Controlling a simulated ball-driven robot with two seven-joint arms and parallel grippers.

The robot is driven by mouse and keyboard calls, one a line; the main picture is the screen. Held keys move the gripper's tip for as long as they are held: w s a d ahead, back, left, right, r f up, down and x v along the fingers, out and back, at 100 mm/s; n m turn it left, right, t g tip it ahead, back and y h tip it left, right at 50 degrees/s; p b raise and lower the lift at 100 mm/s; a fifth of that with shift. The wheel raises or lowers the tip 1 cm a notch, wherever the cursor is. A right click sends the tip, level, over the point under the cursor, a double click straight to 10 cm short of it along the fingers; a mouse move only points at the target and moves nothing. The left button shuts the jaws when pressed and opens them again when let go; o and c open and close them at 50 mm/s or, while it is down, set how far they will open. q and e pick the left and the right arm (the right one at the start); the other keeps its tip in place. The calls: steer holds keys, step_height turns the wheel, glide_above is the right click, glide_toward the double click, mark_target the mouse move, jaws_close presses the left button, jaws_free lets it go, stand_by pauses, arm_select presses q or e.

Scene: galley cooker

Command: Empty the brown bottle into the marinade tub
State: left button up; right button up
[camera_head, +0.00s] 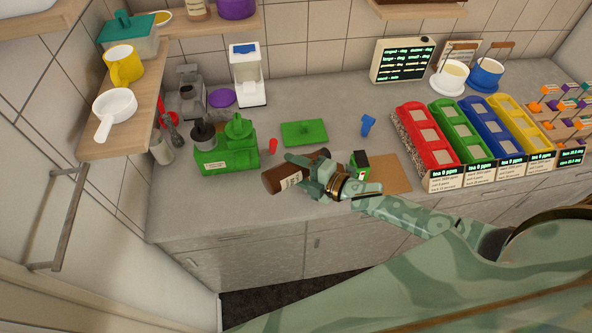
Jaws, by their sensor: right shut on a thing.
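The brown bottle (274,182), with a pale label, is in my right gripper (318,177). The gripper is shut around it, and the bottle lies strongly tilted, close to level, over the front part of the counter. Its broad end points left; the gripper hides part of its middle. I cannot tell whether anything flows from it. No tub is clearly marked as the marinade tub. A green tub-like unit (240,160) with a small label stands left of the bottle, apart from it. My left gripper is not in view.
A green board (304,133), a small red piece (273,146) and a blue piece (368,124) lie behind the bottle. Coloured bins (428,140) stand farther right. A wooden shelf (128,145) juts out left.

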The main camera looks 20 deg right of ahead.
steer(key=shift+r, duration=0.15)
steer(key=shift+r+m, duration=0.1)
steer(key=shift+m, duration=0.2)
steer(key=shift+r+y, duration=0.15)
steer(key=shift+y, duration=0.15)
stand_by(1.8)
steer(key=shift+d+r+m, duration=0.1)
steer(key=shift+r+m, duration=0.05)
steer(key=shift+m, duration=0.25)
steer(key=shift+d+r+m+t, duration=0.1)
steer(key=shift+r+m+t, duration=0.1)
steer(key=shift+m+t, duration=0.1)
stand_by(2.2)
